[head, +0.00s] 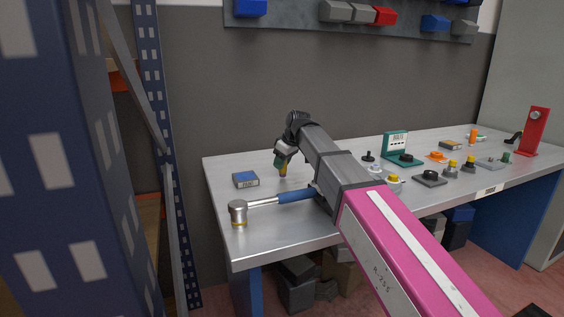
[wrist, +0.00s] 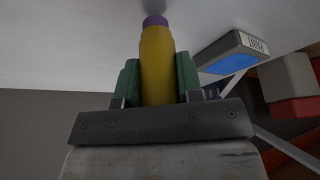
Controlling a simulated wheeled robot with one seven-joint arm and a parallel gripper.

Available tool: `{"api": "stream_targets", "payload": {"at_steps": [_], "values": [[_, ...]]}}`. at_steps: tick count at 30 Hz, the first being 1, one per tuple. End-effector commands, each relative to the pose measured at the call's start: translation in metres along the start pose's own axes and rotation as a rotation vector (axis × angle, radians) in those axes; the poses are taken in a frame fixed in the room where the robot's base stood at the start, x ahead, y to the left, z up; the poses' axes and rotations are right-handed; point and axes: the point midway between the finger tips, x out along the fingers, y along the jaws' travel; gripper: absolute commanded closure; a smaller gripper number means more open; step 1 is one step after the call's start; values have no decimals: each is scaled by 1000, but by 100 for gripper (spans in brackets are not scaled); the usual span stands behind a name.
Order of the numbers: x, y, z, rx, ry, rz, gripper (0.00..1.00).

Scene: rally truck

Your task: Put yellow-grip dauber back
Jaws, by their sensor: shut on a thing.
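My gripper (head: 281,158) is shut on the yellow-grip dauber (head: 283,170), over the left part of the grey workbench (head: 225,165). In the wrist view the dauber's yellow grip (wrist: 157,65) sits between the two green fingers of my gripper (wrist: 158,80). Its purple end (wrist: 155,21) points away from the gripper towards the pale bench surface, close to it. I cannot tell whether it touches. My arm and gripper hide part of the bench behind them.
A blue-topped box (head: 245,179) lies left of the gripper; it also shows in the wrist view (wrist: 232,50). A blue-handled hammer (head: 238,212) lies nearer the front edge. A teal sign stand (head: 397,146) and several small parts occupy the right. A blue rack post (head: 150,90) stands left.

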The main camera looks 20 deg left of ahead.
Motion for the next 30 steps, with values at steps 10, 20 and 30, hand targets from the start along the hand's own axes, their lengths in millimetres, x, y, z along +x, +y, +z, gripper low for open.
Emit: {"api": "stream_targets", "payload": {"at_steps": [10, 20, 30], "values": [[7, 0, 3, 0, 0, 0, 100], [6, 0, 3, 0, 0, 0, 41], [-20, 0, 0, 0, 2, 2, 41]]}}
